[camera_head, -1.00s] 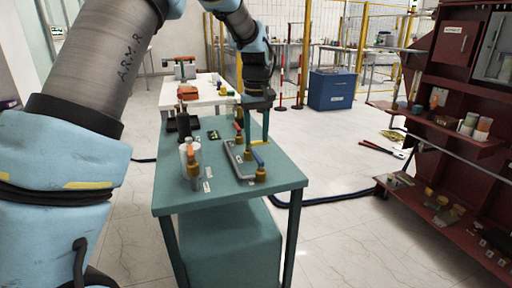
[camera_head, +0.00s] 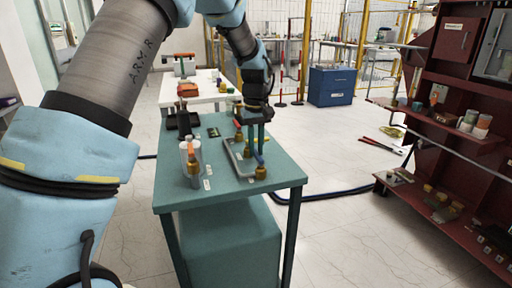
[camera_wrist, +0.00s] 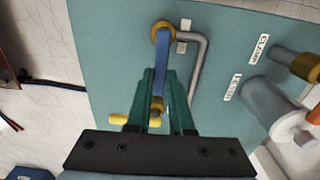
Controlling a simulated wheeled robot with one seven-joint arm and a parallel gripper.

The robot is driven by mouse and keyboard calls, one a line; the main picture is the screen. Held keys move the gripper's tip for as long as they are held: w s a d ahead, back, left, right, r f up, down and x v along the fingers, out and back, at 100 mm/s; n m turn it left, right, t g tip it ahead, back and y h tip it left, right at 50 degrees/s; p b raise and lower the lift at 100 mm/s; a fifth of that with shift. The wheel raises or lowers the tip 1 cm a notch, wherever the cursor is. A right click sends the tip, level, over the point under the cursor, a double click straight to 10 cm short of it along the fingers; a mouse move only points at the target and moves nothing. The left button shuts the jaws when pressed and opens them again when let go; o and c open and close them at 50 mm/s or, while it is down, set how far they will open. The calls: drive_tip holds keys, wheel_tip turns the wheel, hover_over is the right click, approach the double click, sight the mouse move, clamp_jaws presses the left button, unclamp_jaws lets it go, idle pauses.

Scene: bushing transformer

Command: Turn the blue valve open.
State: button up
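The blue valve handle (camera_head: 258,158) is a slim bar on a brass fitting (camera_head: 261,173) near the front right of the green table. In the wrist view, the blue handle (camera_wrist: 163,75) runs from its brass fitting (camera_wrist: 163,33) down between my fingers. My gripper (camera_head: 256,150) points down over the handle; it also shows in the wrist view (camera_wrist: 162,75). Its two green fingers stand apart, one on each side of the handle. Whether they touch it is hard to tell. The handle's near end is partly hidden by the fingers.
A grey bent pipe (camera_wrist: 199,75) runs close beside the valve. Labelled cylinders (camera_head: 190,157) stand to the left on the green table (camera_head: 228,192). Another brass fitting with a yellow handle (camera_wrist: 121,118) lies near my fingers. A red shelf (camera_head: 450,130) stands at the right.

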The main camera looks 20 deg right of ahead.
clamp_jaws()
idle(0.8)
drive_tip(key=shift+d, duration=0.1)
drive_tip(key=m, duration=0.2)
drive_tip(key=d+m+p, duration=0.1)
drive_tip(key=shift+s+d+m, duration=0.15)
drive_tip(key=shift+m, duration=0.25)
drive_tip(key=m, duration=0.2)
drive_tip(key=s+d+m+p, duration=0.1)
drive_tip(key=m, duration=0.1)
drive_tip(key=shift+d+m, duration=0.2)
drive_tip(key=shift+m, duration=0.1)
drive_tip(key=m, duration=0.1)
drive_tip(key=s+m, duration=0.1)
drive_tip(key=m, duration=0.1)
drive_tip(key=s+d+m+p, duration=0.1)
drive_tip(key=m, duration=0.1)
drive_tip(key=shift+r, duration=0.1)
drive_tip(key=shift+s+d+m+p, duration=0.15)
drive_tip(key=shift+s+m, duration=0.25)
drive_tip(key=shift+m, duration=0.75)
drive_tip(key=shift+s+a+m+p, duration=0.15)
drive_tip(key=shift+s+m, duration=0.25)
drive_tip(key=shift+m, duration=0.75)
drive_tip(key=shift+d, duration=0.1)
drive_tip(key=o, duration=0.6)
unclamp_jaws()
